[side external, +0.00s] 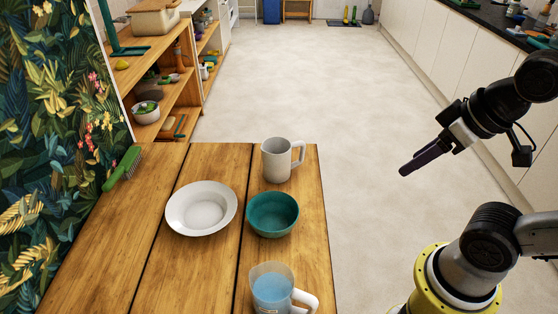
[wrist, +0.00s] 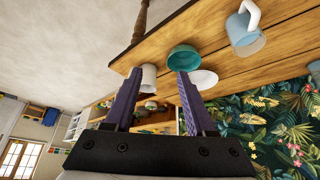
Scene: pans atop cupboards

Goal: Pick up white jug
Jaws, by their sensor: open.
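The white jug (side external: 275,163) stands upright at the far right corner of the wooden table, its handle to the right. In the wrist view the white jug (wrist: 149,78) is partly hidden behind the left finger. My gripper (side external: 405,170) is in the air to the right of the table, apart from the jug. In the wrist view my gripper (wrist: 158,74) has its two purple fingers spread with nothing held between them.
A teal bowl (side external: 272,215) stands just in front of the jug, with a white plate (side external: 202,208) to its left. A cup with blue contents (side external: 272,290) is at the near edge. A green brush (side external: 122,168) lies at left. Open floor (side external: 370,230) lies right of the table (side external: 160,270).

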